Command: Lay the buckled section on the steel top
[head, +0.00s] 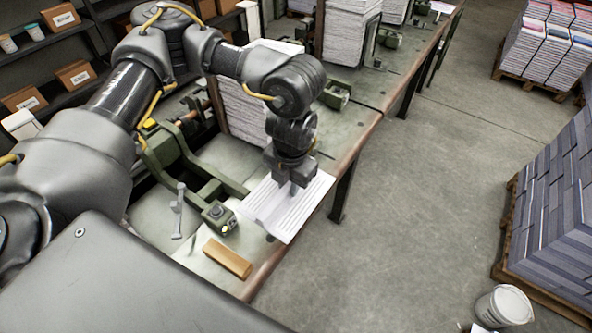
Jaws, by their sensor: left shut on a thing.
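The section (283,219) is a pale, printed, folded sheet bundle with a crease running along it, at the bench's front edge in the head view. My left gripper (292,187) comes down over it and is shut on its upper middle part; the fingertips are partly hidden. The section is tilted and reaches out past the bench edge; I cannot tell whether it touches the bench. The grey-green steel top (150,205) lies under and left of it, partly covered by my left arm. My right gripper is not in view.
A green metal gathering frame (175,160) with a grey lever (179,210) stands left of the section. A tan wooden block (228,258) lies near the edge. A tall paper stack (245,110) stands behind. A pallet of grey stacks (555,215) and a white bucket (504,307) are right; floor between is clear.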

